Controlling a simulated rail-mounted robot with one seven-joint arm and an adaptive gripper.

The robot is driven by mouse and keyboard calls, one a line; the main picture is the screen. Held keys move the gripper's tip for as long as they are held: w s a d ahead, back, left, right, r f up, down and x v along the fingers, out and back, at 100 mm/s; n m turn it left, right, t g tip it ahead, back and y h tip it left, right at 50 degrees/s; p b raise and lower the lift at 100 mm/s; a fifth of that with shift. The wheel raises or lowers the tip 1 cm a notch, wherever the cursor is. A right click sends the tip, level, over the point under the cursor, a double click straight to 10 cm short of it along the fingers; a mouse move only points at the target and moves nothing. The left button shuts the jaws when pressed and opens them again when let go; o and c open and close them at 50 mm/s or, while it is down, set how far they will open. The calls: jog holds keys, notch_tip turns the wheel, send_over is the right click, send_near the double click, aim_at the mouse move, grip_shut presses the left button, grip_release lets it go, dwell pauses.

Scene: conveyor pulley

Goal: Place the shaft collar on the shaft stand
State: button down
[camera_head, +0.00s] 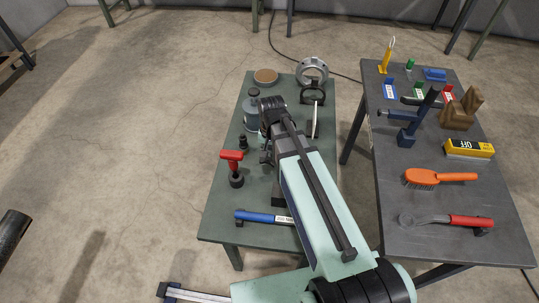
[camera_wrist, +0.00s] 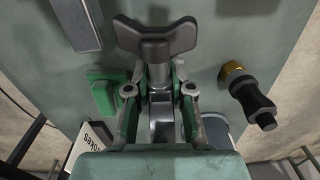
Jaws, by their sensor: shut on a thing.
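In the wrist view my gripper (camera_wrist: 158,90) is shut on a grey metal piece (camera_wrist: 162,125) between its fingers. A dark wing-shaped top (camera_wrist: 155,40) stands above it on a short grey stem. I cannot tell for sure whether the held piece is the shaft collar or whether it touches anything beneath. In the head view my arm covers the gripper and what it holds. A grey metal ring (camera_head: 312,70) stands at the far right of the green table (camera_head: 218,205). I cannot make out the shaft stand with certainty.
A brown disc (camera_head: 265,76), a grey-blue container (camera_head: 251,118), a red-handled tool (camera_head: 232,165) and a blue-handled tool (camera_head: 263,216) are on the green table. The dark table (camera_head: 400,235) on the right holds an orange brush (camera_head: 440,178) and several other tools.

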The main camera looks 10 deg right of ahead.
jog(key=shift+f, duration=0.8)
jog(key=shift+f, duration=0.2)
jog(key=c, duration=1)
grip_release()
jog(key=shift+r, duration=0.1)
notch_tip(320, 180, up, 12)
jog(key=shift+d+r, duration=0.1)
jog(key=shift+d, duration=0.05)
